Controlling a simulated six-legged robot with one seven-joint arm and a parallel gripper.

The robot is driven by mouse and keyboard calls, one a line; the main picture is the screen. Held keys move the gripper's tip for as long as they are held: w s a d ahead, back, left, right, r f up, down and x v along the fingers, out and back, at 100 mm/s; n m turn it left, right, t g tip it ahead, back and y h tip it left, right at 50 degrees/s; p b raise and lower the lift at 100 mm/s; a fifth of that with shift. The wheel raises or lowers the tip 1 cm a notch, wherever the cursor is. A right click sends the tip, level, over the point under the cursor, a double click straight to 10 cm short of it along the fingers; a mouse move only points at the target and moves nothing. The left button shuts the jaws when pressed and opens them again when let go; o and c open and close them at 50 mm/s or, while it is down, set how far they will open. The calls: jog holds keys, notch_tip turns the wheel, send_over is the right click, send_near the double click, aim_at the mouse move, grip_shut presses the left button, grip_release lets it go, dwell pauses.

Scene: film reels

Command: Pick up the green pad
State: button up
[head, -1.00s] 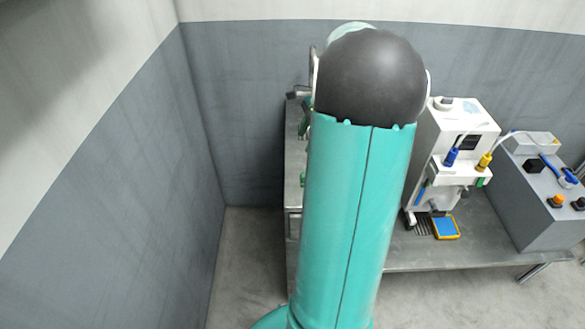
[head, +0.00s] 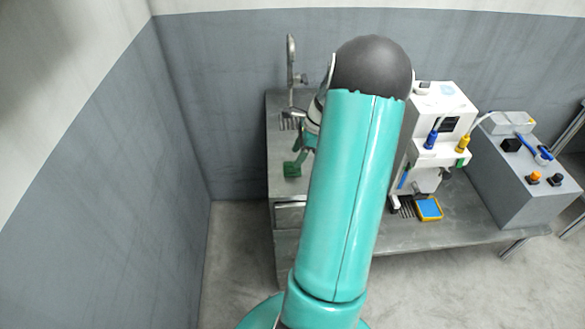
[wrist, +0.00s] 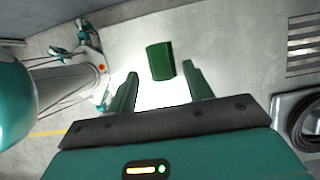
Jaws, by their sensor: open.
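The green pad (wrist: 160,60) is a dark green block lying on the metal worktop. In the wrist view it sits just beyond and between the fingertips of my gripper (wrist: 160,72), with bare worktop around it. The two green fingers are spread apart and nothing is between them. In the head view the pad (head: 292,170) shows near the left end of the worktop, left of my arm. My gripper (head: 304,150) is just above it there, partly hidden behind my arm.
The metal worktop (head: 430,235) has a tap (head: 291,70) at its back left. A white machine (head: 440,115) with a blue-and-yellow tray (head: 428,209) stands right of my arm. A grey control box (head: 525,185) stands farther right. Slots (wrist: 305,40) show right of the pad.

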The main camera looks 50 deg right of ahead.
aim_at(292, 163)
jog(key=x, duration=0.4)
jog(key=shift+s, duration=0.1)
jog(key=c, duration=1.1)
jog(key=shift+r, duration=0.15)
jog(key=shift+d+r, duration=0.1)
jog(key=shift+r, duration=0.5)
jog(key=s+r, duration=0.4)
jog(key=s+a+r, duration=0.1)
jog(key=s+r, duration=0.2)
jog(key=s, duration=0.2)
jog(key=s+r, duration=0.4)
jog(key=s, duration=0.1)
jog(key=shift+a+r, duration=0.3)
